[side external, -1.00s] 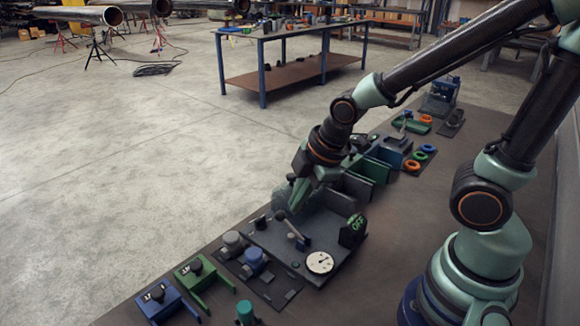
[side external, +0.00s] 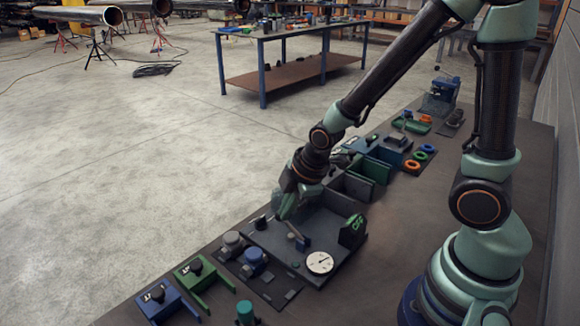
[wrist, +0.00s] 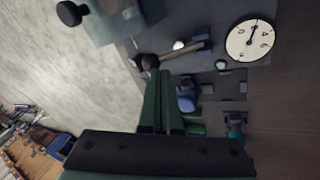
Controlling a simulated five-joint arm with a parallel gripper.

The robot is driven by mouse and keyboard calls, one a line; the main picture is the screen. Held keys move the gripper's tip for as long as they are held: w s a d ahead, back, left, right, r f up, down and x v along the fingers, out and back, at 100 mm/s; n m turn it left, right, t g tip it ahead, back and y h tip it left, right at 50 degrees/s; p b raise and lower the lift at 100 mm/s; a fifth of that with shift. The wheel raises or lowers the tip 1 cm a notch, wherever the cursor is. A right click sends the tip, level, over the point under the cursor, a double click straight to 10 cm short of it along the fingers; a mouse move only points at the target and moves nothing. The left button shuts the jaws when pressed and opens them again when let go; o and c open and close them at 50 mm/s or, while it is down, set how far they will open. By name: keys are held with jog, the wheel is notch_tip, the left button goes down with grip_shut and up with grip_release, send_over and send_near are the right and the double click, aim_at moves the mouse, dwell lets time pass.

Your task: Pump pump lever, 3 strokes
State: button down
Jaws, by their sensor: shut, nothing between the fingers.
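The pump lever (side external: 294,232) is a short bar on the grey pump plate (side external: 285,250). In the wrist view the pump lever (wrist: 180,54) runs from its dark round knob (wrist: 148,61) to a blue pivot block (wrist: 204,45). My gripper (side external: 284,217) is low over the plate at the knob end of the lever and hides that end from the side. In the wrist view my gripper (wrist: 158,74) has its green fingers shut and empty, tips right by the knob. I cannot tell whether they touch it.
A white dial gauge (side external: 319,262) and a dark block with a green OFF sign (side external: 352,231) stand right of the lever. A black knob (side external: 260,223) stands left of it. Upright green and grey panels (side external: 360,186) stand behind. Blue and green fixtures (side external: 190,270) lie in front.

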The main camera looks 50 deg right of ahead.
aim_at(277, 212)
jog(key=shift+w+f+g, duration=0.45)
jog(key=shift+w+g, duration=0.1)
jog(key=shift+g, duration=0.3)
jog(key=shift+w+f+g, duration=0.4)
jog(key=shift+w+g, duration=0.1)
jog(key=shift+g, duration=0.35)
jog(key=shift+w+f, duration=0.35)
jog(key=shift+s+a+r, duration=0.2)
jog(key=shift+a+r, duration=0.05)
jog(key=shift+r, duration=0.15)
notch_tip(277, 212, up, 12)
jog(key=s, duration=0.1)
jog(key=shift+s+a, duration=0.25)
jog(key=shift+s, duration=0.1)
jog(key=shift+r, duration=0.1)
